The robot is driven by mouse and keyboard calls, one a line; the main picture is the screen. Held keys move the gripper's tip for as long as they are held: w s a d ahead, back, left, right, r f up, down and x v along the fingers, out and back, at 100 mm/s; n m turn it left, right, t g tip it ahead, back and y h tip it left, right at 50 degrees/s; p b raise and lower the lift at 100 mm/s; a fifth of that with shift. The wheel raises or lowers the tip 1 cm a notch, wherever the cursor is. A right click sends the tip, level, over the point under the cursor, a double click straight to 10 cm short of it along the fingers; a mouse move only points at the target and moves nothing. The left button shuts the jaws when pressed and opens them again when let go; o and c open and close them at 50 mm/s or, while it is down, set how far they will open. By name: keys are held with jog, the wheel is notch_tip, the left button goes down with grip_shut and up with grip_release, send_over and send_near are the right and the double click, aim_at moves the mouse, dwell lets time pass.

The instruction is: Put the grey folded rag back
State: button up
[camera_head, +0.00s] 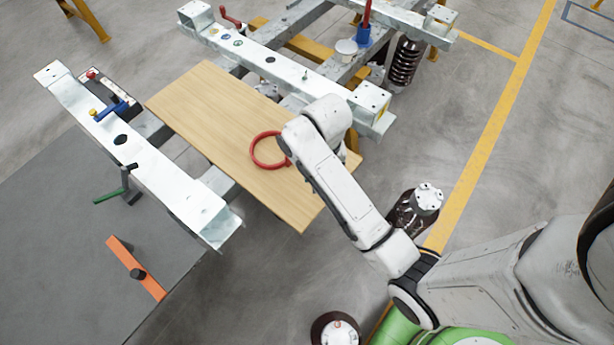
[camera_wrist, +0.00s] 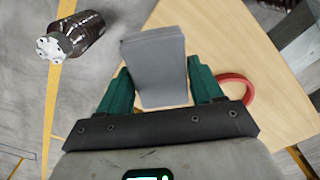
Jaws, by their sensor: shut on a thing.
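In the wrist view the grey folded rag (camera_wrist: 157,62) is a flat-sided block between the dark green fingers of my gripper (camera_wrist: 157,88). The fingers press on its left and right sides, and it sticks out past their tips. Behind it lie the edge of a light wooden board (camera_wrist: 245,50) and the grey floor. I cannot tell how high it is above the board. In the head view my arm hides the gripper and rag at the right part of the board (camera_head: 205,110).
A red ring (camera_head: 253,152) lies on the board, close to my gripper. Metal beams (camera_head: 150,170) flank the board, with clamps and a dark coil spring (camera_head: 404,62). A dark cylinder with a white cap (camera_head: 428,196) stands on the floor to the right. An orange bar (camera_head: 135,265) lies on the dark mat.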

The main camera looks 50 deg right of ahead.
send_over(307, 185)
notch_tip(307, 185, down, 6)
jog(key=shift+r, duration=0.15)
jog(key=shift+f, duration=1.5)
jog(key=shift+f, duration=0.1)
jog(key=o, duration=0.9)
jog(key=shift+o, duration=0.2)
notch_tip(307, 185, up, 12)
jog(key=s+a+n, duration=0.3)
jog(key=s+n, duration=0.1)
jog(key=s, duration=0.4)
jog(key=s+a+f+n+t, duration=0.1)
jog(key=s+a+n, duration=0.2)
jog(key=s, duration=0.6)
jog(key=shift+a+n, duration=0.15)
jog(key=shift+n, duration=0.45)
